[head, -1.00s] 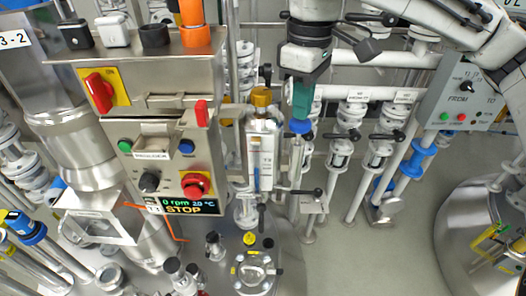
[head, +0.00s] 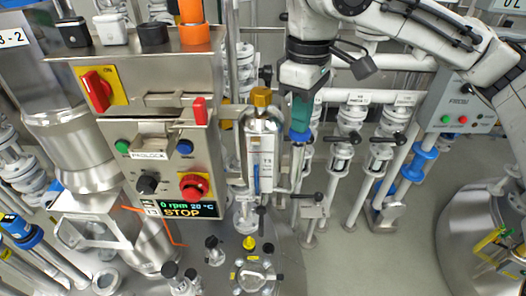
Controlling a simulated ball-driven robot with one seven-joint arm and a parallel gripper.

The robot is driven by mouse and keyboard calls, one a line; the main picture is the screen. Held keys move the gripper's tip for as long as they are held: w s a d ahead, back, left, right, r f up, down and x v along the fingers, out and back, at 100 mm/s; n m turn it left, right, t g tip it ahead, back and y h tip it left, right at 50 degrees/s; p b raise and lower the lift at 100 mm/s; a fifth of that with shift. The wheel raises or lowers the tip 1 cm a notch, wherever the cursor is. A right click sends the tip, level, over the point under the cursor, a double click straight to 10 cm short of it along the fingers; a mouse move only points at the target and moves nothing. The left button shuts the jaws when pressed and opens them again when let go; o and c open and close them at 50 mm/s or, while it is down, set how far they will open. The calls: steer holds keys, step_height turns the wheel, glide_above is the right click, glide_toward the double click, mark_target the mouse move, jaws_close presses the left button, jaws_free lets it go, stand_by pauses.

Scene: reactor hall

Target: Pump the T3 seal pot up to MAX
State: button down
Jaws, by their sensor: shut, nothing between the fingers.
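The T3 seal pot (head: 262,148) stands upright left of the picture's middle, with a brass cap (head: 261,97) on top. Its narrow sight glass shows a blue column (head: 257,179) in the lower part; the level marks are too small to read. A lever with a black knob (head: 318,196) sticks out low to the right of the pot; I cannot tell for certain that it is the pump handle. My gripper (head: 300,135) points down, shut and empty, just right of the pot and above the lever. It appears apart from both.
A control panel (head: 165,140) with a red stop button (head: 194,186) and a display reading STOP stands left of the pot. White pipes with valves (head: 340,152) stand behind and right of my gripper. Open floor (head: 350,255) shows at the lower right.

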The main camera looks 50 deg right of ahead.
steer(key=shift+r+p, duration=1.7)
steer(key=shift+r, duration=0.05)
steer(key=shift+f, duration=0.15)
steer(key=shift+f+b, duration=1.25)
steer(key=shift+f, duration=0.65)
steer(key=shift+r, duration=0.3)
step_height(320, 180, up, 4)
steer(key=p, duration=0.4)
steer(key=shift+f, duration=0.25)
steer(key=shift+f, duration=0.2)
